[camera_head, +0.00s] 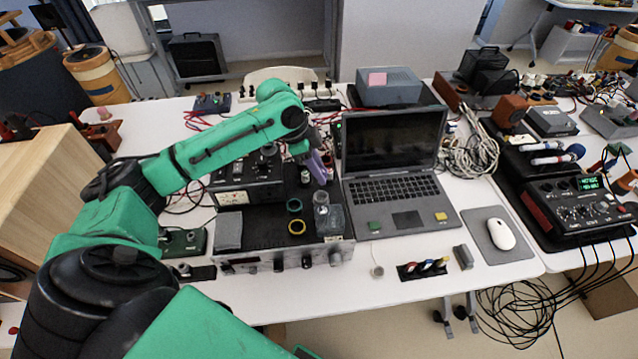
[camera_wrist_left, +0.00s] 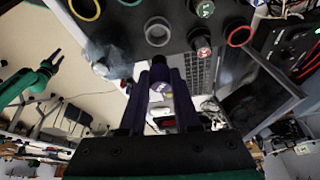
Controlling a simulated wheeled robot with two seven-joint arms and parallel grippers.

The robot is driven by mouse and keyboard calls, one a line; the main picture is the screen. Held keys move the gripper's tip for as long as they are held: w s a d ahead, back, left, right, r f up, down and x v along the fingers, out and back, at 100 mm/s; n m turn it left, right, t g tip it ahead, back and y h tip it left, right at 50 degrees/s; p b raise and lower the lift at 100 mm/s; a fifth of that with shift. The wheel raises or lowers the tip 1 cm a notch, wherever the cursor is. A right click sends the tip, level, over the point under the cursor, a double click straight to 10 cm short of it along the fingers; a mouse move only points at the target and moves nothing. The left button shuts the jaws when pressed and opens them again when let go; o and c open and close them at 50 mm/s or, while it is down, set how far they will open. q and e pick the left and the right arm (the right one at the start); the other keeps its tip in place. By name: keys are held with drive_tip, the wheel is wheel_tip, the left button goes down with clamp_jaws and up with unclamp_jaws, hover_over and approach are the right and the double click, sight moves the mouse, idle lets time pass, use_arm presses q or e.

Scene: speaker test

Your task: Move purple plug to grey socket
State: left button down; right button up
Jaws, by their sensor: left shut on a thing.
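My left gripper (camera_head: 319,172) reaches over the black-topped device (camera_head: 262,237), just left of the laptop. In the left wrist view its two dark fingers (camera_wrist_left: 165,88) are shut on the purple plug (camera_wrist_left: 160,88), which shows a purple and whitish end. In the head view I cannot make out the plug apart from the fingers. The grey socket (camera_wrist_left: 157,30) shows in the wrist view as a pale grey ring, apart from the plug. A green ring (camera_head: 294,205) and a yellow ring (camera_head: 297,227) lie nearby on the device. My right gripper (camera_wrist_left: 54,61) is small at the wrist view's left.
The open laptop (camera_head: 392,185) stands right of the device. A mouse (camera_head: 501,234) lies on a grey pad farther right. A grey block (camera_head: 229,231) sits on the device's left side. The table front is partly clear.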

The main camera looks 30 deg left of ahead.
use_arm(q)
drive_tip(key=f, duration=0.3)
drive_tip(key=shift+s+a, duration=0.15)
drive_tip(key=shift+a, duration=0.1)
drive_tip(key=f, duration=0.3)
drive_tip(key=shift+d+p, duration=0.25)
drive_tip(key=shift+p, duration=0.15)
drive_tip(key=shift+f, duration=0.2)
use_arm(e)
drive_tip(key=shift+s+a+r, duration=0.15)
drive_tip(key=shift+a+r, duration=0.3)
drive_tip(key=shift+a, duration=0.35)
use_arm(q)
drive_tip(key=shift+a+f, duration=0.1)
drive_tip(key=shift+f, duration=0.25)
drive_tip(key=c, duration=0.6)
unclamp_jaws()
use_arm(e)
drive_tip(key=shift+s+d, duration=0.1)
drive_tip(key=shift+d, duration=0.05)
